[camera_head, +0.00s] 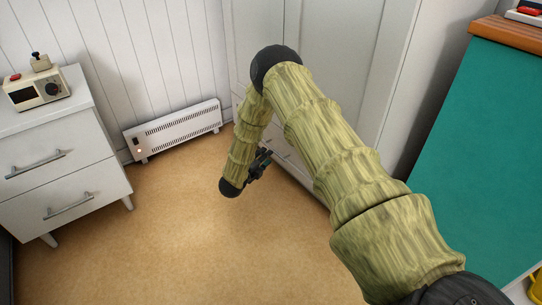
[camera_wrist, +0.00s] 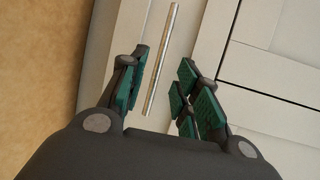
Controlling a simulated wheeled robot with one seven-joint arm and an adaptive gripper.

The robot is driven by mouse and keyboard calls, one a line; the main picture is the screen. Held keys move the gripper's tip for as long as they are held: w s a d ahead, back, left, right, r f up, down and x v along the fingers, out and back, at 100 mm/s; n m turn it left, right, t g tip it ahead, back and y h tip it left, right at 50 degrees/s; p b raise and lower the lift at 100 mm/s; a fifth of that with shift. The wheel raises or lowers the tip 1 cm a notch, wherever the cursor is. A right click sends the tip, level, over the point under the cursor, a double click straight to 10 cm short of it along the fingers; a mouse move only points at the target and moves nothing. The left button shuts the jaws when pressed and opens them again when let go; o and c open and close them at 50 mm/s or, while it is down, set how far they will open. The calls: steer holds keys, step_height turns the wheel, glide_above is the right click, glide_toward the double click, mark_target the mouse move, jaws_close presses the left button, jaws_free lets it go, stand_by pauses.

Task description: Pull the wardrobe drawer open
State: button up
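The white wardrobe (camera_head: 335,60) stands at the back, behind my arm. Its low drawer front (camera_head: 292,167) is mostly hidden by my arm in the head view. In the wrist view the pale drawer front (camera_wrist: 195,45) fills the middle, with a straight metal bar handle (camera_wrist: 162,55) on it. My gripper (camera_wrist: 162,78) is open, with green-padded fingers on both sides of the handle in the picture. A gap shows between the handle and each finger; how deep the handle sits between them I cannot tell. In the head view my gripper (camera_head: 262,164) is low beside the wardrobe front.
A white two-drawer cabinet (camera_head: 70,165) with a small cream appliance (camera_head: 38,88) on top stands at left. A white heater (camera_head: 175,130) is at the back wall. A green-sided counter (camera_head: 475,150) is at right. The tan floor (camera_head: 190,240) is clear.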

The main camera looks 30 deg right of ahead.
steer(key=shift+b+x, duration=1.25)
steer(key=shift+x, duration=1.75)
jaws_close()
